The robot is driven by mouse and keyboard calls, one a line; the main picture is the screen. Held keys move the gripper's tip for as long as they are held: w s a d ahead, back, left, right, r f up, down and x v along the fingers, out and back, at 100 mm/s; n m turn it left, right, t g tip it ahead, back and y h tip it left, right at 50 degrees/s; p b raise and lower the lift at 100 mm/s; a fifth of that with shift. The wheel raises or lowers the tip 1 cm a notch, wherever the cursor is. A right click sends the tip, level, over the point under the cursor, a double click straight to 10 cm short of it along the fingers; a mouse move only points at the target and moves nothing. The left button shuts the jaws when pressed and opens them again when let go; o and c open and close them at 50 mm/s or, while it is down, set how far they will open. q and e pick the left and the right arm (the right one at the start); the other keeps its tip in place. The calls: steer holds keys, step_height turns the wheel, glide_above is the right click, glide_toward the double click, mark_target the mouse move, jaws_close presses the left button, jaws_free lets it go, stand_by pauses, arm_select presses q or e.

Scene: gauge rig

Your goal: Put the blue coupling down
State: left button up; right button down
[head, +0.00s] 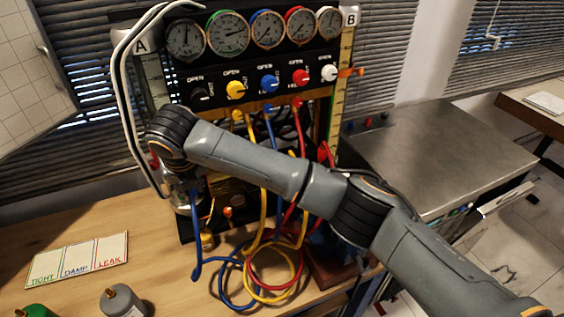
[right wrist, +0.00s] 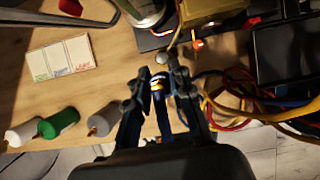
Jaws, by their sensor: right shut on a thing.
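My right arm reaches across the head view, with its wrist bent down at the left of the gauge rig. In the right wrist view my right gripper (right wrist: 157,90) is shut on the blue coupling (right wrist: 158,77), a small piece with a yellowish band between the fingertips. It is over the wooden bench, close to a round metal knob. In the head view a blue hose (head: 195,236) hangs below the wrist and bends into the coil on the bench. The coupling itself is hidden there by my arm. My left gripper is in neither view.
The gauge rig (head: 262,84) has several dials, coloured knobs and hoses. Blue, yellow and red hoses (head: 268,292) lie coiled at its foot. A TIGHT/DAMP/LEAK card (head: 77,259) lies left, near several canisters, including a green one (right wrist: 59,123). Bare bench (right wrist: 110,72) shows between card and gripper.

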steer(key=w+d+p, duration=0.1)
steer(key=d, duration=0.3)
steer(key=w+d+p, duration=0.1)
steer(key=d+p, duration=0.1)
steer(key=d, duration=0.3)
steer(key=w+d+p, duration=0.2)
steer(key=d, duration=0.2)
steer(key=shift+w+d+r, duration=0.1)
steer(key=shift+d+r, duration=0.05)
steer(key=shift+d, duration=0.15)
steer(key=d+p, duration=0.1)
steer(key=w+d+p, duration=0.1)
steer(key=d, duration=0.1)
steer(key=shift+d+p, duration=0.2)
steer(key=shift+p, duration=0.15)
steer(key=shift+d, duration=0.1)
steer(key=shift+a+f, duration=0.2)
steer(key=shift+f, duration=0.05)
steer(key=c, duration=1.2)
jaws_free()
steer(key=shift+d, duration=0.1)
steer(key=shift+r, duration=0.1)
steer(key=shift+p+v, duration=3.6)
steer(key=shift+v, duration=2.35)
